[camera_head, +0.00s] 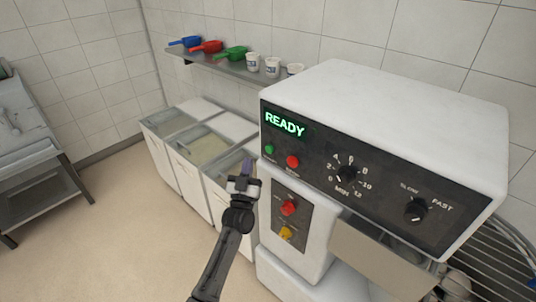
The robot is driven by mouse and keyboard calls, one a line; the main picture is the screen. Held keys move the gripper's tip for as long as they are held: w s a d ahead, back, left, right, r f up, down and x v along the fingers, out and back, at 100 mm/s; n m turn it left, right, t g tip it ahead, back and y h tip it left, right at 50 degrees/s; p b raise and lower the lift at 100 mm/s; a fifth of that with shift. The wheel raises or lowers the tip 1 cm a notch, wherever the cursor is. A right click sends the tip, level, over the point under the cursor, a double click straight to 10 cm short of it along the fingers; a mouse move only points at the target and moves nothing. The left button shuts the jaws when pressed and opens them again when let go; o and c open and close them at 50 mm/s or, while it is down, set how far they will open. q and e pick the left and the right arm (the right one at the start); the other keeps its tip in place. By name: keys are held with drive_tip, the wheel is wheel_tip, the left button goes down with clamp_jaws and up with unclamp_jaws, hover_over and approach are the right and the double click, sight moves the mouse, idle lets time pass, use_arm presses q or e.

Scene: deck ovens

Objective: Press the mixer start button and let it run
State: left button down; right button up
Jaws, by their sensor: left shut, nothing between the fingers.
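The mixer (400,95) is a large white machine filling the right half of the head view. Its dark front panel carries a lit green READY display (284,124). Below the display are a green button (269,148) and a red button (293,161). My left gripper (247,168) is shut and empty, pointing up just left of the panel and below the green button, apart from it in the picture. Its exact distance to the panel is hard to tell. My right gripper is not in view.
The panel also has a timer knob (346,174) and a speed knob (416,211). A lower plate holds a red knob (288,208) and a yellow knob (286,232). White bins (168,150) stand behind my gripper under a shelf (225,70) with scoops and cups. Open floor lies left.

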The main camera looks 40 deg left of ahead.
sight(269, 149)
use_arm(q)
drive_tip(key=w+b, duration=0.1)
drive_tip(key=w, duration=0.2)
drive_tip(key=w+b, duration=0.1)
drive_tip(key=w, duration=0.1)
drive_tip(key=shift+w+d+b, duration=0.2)
drive_tip(key=shift+d+b, duration=0.15)
idle(0.7)
idle(0.8)
drive_tip(key=shift+w, duration=0.1)
idle(0.5)
drive_tip(key=shift+w, duration=0.3)
drive_tip(key=shift+w, duration=0.15)
idle(0.5)
